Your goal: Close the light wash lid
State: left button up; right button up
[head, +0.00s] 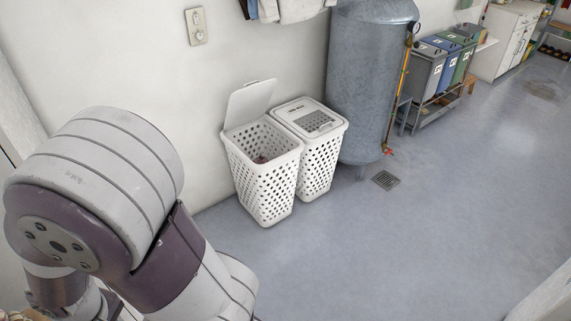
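Two white perforated laundry hampers stand side by side against the wall in the head view. The left hamper (266,188) is open, and its white lid (249,102) is tilted up and back near the wall. Some reddish cloth (261,159) shows inside it. The right hamper (321,166) has its lid (296,108) down, with small dark lettering too small to read. No light wash label is readable on the open one. My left arm (120,200) fills the lower left, apart from the hampers. Neither gripper is in view.
A large grey tank (367,80) stands just right of the hampers, with a yellow pipe (402,85) beside it. Several coloured bins (445,62) stand on a rack further back. The floor before the hampers is clear.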

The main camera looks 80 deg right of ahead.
aim_at(246, 105)
jog(key=z, duration=2.55)
jog(key=i+j, duration=0.1)
jog(key=i, duration=0.45)
jog(key=i+z, duration=0.1)
jog(key=i, duration=0.5)
jog(key=i+j, duration=0.2)
jog(key=i, duration=0.35)
jog(key=i+j+z, duration=0.1)
jog(key=i, duration=0.45)
jog(key=i+j, duration=0.15)
jog(key=i, duration=0.4)
jog(key=i+j+z, duration=0.1)
jog(key=i, duration=0.45)
jog(key=j, duration=0.1)
